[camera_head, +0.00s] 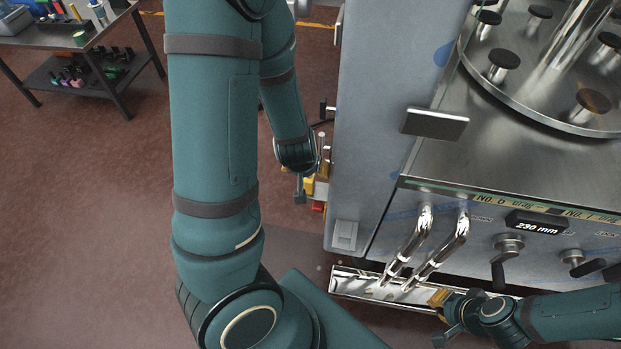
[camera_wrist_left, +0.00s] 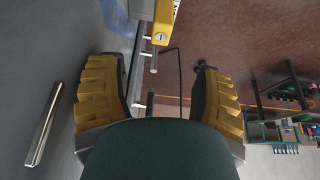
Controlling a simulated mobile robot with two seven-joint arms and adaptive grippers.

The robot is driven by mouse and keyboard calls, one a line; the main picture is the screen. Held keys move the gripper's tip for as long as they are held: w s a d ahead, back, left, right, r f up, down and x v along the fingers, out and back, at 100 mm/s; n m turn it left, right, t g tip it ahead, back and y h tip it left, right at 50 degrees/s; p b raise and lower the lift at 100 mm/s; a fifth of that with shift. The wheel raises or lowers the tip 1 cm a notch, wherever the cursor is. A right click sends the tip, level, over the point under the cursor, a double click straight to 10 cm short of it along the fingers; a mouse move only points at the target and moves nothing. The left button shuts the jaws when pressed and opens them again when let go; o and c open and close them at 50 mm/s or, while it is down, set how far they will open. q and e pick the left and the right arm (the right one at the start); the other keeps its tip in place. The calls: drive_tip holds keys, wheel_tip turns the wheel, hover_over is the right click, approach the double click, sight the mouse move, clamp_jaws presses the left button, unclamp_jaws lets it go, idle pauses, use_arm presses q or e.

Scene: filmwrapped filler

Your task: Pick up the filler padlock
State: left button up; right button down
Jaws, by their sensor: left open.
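In the left wrist view a yellow block with a round pale mark (camera_wrist_left: 161,37), which looks like the padlock, is at the top between my fingers and beyond their tips. A short grey pin sits below it. My left gripper (camera_wrist_left: 160,82) is open, its two ribbed yellow fingers wide apart with nothing between them. In the head view the left gripper is partly hidden at the machine's left side, where yellow and red parts show; I cannot make out the padlock there. My right gripper (camera_head: 440,317) looks open, by the right end of the metal tray.
The grey machine (camera_head: 367,130) fills the right, with a display, black levers and two bent chrome pipes (camera_head: 428,250) above the metal tray (camera_head: 345,283). A black-framed table (camera_head: 105,32) stands at the upper left. The red-brown floor (camera_head: 80,200) on the left is clear.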

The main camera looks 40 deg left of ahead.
sight(310, 178)
use_arm(q)
drive_tip(key=b+x, duration=0.3)
drive_tip(key=x, duration=0.4)
drive_tip(key=shift+f+b, duration=0.25)
drive_tip(key=shift+b, duration=0.1)
drive_tip(key=shift+b+x, duration=1.35)
drive_tip(key=shift+x, duration=1.65)
drive_tip(key=shift+r, duration=0.1)
clamp_jaws()
